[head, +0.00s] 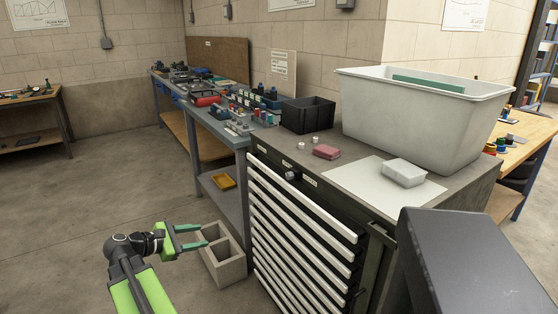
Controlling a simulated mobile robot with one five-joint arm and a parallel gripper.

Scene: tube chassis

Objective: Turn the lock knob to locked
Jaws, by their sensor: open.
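The lock knob (292,175) is a small dark knob with a lighter face on the top front strip of the dark drawer cabinet (375,262). Small pale labels sit on the strip beside it. They are too small to read, and I cannot tell which way the knob is turned. My gripper (203,237) is open and empty, with its two green fingers pointing right. In the picture it is below and left of the knob, well apart from it, in front of a concrete block.
The concrete block (233,273) stands on the floor beside the cabinet's white-fronted drawers (290,228). On the cabinet top are a large grey bin (408,122), a black bin (308,115), a red block (326,152) and a clear box (403,172). Open floor (60,220) lies left.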

